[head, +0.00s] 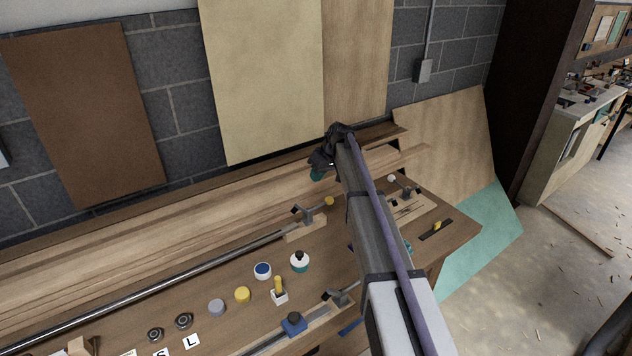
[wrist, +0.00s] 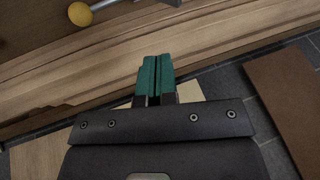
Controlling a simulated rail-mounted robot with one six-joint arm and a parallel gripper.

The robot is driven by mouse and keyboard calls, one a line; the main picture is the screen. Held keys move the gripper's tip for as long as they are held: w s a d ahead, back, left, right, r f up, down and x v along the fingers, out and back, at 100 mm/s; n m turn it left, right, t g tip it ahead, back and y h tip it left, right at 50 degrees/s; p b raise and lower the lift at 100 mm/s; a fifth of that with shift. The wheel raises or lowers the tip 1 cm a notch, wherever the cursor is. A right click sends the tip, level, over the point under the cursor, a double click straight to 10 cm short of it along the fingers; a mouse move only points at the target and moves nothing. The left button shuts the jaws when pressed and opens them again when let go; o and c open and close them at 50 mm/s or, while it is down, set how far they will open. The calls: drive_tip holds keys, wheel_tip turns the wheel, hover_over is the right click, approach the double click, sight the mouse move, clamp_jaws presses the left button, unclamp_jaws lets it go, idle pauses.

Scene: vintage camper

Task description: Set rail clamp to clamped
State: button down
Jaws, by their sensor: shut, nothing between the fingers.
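A clamp-like fitting (head: 304,213) with a yellow ball knob (head: 329,201) sits on a wooden block at the right end of a long metal rail (head: 180,272). I cannot tell for sure that it is the rail clamp, nor whether it is clamped. The yellow knob also shows at the top left of the wrist view (wrist: 80,14), beside a grey metal part. My gripper (head: 317,174) is above the back of the bench, behind and above the yellow knob and apart from it. In the wrist view its teal fingers (wrist: 154,80) are together and empty.
A second lever with a pale ball knob (head: 392,179) stands at the bench's right end. Jars, a yellow-handled tool (head: 279,291) and a blue-bodied fitting (head: 294,324) lie in front. Long boards (head: 150,230) line the bench's back, with panels leaning on the wall.

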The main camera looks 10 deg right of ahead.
drive_tip(key=b, duration=0.6)
hover_over(301, 207)
drive_tip(key=w+d, duration=0.2)
drive_tip(key=d, duration=0.1)
drive_tip(key=f, duration=0.8)
drive_tip(key=shift+s+a, duration=0.15)
drive_tip(key=shift+s, duration=0.1)
drive_tip(key=shift+s+a+f+b, duration=0.25)
drive_tip(key=shift+a+b, duration=0.15)
drive_tip(key=shift+a, duration=0.1)
drive_tip(key=shift+s+a+f+b, duration=0.25)
drive_tip(key=shift+a+b, duration=0.1)
drive_tip(key=shift+a, duration=0.4)
drive_tip(key=shift+d, duration=0.1)
drive_tip(key=shift+s, duration=0.1)
